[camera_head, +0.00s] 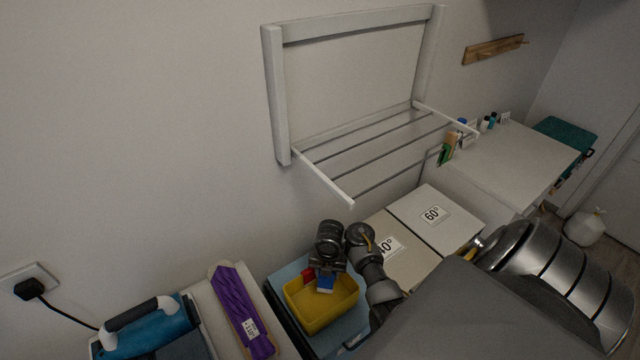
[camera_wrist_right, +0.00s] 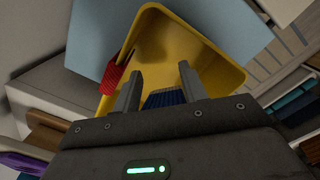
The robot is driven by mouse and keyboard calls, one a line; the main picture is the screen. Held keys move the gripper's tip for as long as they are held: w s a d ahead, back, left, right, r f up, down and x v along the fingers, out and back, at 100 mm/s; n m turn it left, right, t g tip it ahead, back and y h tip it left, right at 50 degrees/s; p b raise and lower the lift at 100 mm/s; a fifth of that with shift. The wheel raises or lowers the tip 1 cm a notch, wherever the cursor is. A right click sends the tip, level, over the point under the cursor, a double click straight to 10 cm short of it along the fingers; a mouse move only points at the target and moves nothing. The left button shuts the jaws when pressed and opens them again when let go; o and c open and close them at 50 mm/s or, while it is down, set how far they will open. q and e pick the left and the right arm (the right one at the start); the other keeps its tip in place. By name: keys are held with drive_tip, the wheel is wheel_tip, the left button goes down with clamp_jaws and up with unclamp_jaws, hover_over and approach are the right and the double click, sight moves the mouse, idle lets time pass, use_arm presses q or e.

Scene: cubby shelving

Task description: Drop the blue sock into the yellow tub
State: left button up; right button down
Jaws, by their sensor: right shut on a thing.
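The yellow tub (camera_head: 318,309) stands on a light blue surface at the bottom middle of the head view; its wall also shows in the right wrist view (camera_wrist_right: 215,68). My right gripper (camera_head: 326,274) points down over the tub. It is shut on the blue sock (camera_head: 326,284), which hangs below the fingers, over the tub's opening. In the right wrist view the sock (camera_wrist_right: 165,98) shows as ribbed dark blue between the fingers. A red item (camera_wrist_right: 110,78) lies over the tub's rim. My left gripper is not in view.
A blue iron (camera_head: 150,328) and a purple item (camera_head: 238,300) lie left of the tub. Boxes labelled 40 and 60 (camera_head: 433,214) stand to its right. A white drying rack (camera_head: 370,140) juts from the wall above.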

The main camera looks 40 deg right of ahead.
drive_tip(key=shift+s+f, duration=0.1)
drive_tip(key=shift+f, duration=0.6)
drive_tip(key=c, duration=1.1)
unclamp_jaws()
drive_tip(key=o, duration=0.4)
drive_tip(key=shift+s+r, duration=0.1)
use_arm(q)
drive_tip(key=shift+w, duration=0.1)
